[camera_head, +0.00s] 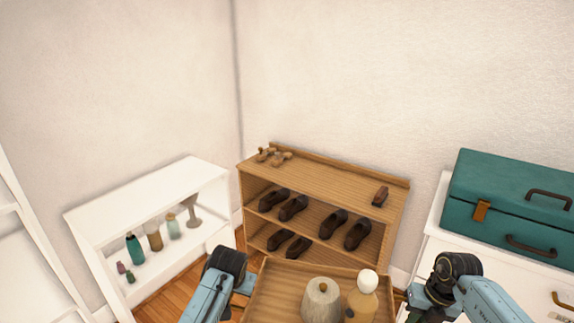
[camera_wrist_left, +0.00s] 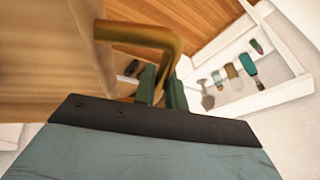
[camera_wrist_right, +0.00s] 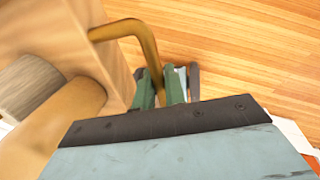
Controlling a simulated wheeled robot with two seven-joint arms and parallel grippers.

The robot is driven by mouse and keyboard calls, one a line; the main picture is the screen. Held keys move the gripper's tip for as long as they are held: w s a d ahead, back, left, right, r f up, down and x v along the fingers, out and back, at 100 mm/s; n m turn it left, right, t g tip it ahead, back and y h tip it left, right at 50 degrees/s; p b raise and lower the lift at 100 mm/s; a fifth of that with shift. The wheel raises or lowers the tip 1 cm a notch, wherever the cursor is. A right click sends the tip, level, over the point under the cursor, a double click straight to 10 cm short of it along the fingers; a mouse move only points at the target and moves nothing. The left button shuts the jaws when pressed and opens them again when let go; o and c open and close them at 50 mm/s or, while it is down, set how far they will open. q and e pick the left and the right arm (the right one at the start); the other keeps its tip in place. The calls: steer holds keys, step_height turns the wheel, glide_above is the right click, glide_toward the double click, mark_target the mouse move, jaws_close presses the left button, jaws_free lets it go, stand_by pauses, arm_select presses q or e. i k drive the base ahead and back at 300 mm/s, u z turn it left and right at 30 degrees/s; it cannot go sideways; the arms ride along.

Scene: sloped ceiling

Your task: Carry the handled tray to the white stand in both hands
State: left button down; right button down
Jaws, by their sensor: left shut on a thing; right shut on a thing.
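The wooden handled tray (camera_head: 262,290) is at the bottom middle of the head view, its near part cut off. It carries a pale lidded jar (camera_head: 321,302) and an amber bottle with a round white top (camera_head: 363,296), both upright. My left gripper (camera_head: 242,289) is shut on the tray's left brass handle (camera_wrist_left: 140,35). My right gripper (camera_head: 412,302) is shut on the right brass handle (camera_wrist_right: 135,28). A white open-shelved piece (camera_head: 150,190) stands at left, its top bare; another white piece (camera_head: 20,245) is at the far left edge. I cannot tell which is the stand.
A wooden shoe rack (camera_head: 330,180) with dark shoes stands beyond the tray. Several bottles (camera_head: 135,248) sit on the left white piece's lower shelf. A teal case (camera_head: 500,205) rests on a white drawer unit (camera_head: 480,265) at right. Wooden floor (camera_wrist_right: 235,50) shows clear below my right gripper.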

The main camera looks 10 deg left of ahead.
mark_target(152, 189)
steer(key=u, duration=0.2)
steer(key=i, duration=1.1)
steer(key=u, duration=0.55)
steer(key=i, duration=1.2)
steer(key=u, duration=0.95)
steer(key=i, duration=0.95)
steer(key=u, duration=0.55)
